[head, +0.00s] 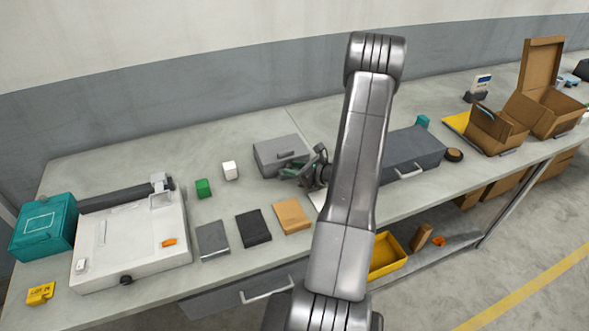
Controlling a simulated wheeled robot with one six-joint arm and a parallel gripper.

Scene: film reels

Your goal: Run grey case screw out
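The grey case (274,147) lies flat on the bench near the middle, with a darker handle or latch on its side facing me. My gripper (297,173) is at the case's front right corner, low over the bench. Its dark fingers are small and partly overlap the case in the picture, so I cannot tell whether they touch it or how far they are apart. No screw can be made out on the case at this size. My arm hides the bench just right of the gripper.
Left of the case are a white block (230,170), a green block (203,188) and three flat pads in front. A white machine (128,250) and a teal box (42,226) stand at left. A grey drawer box (412,150) and open cartons (497,127) are at right.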

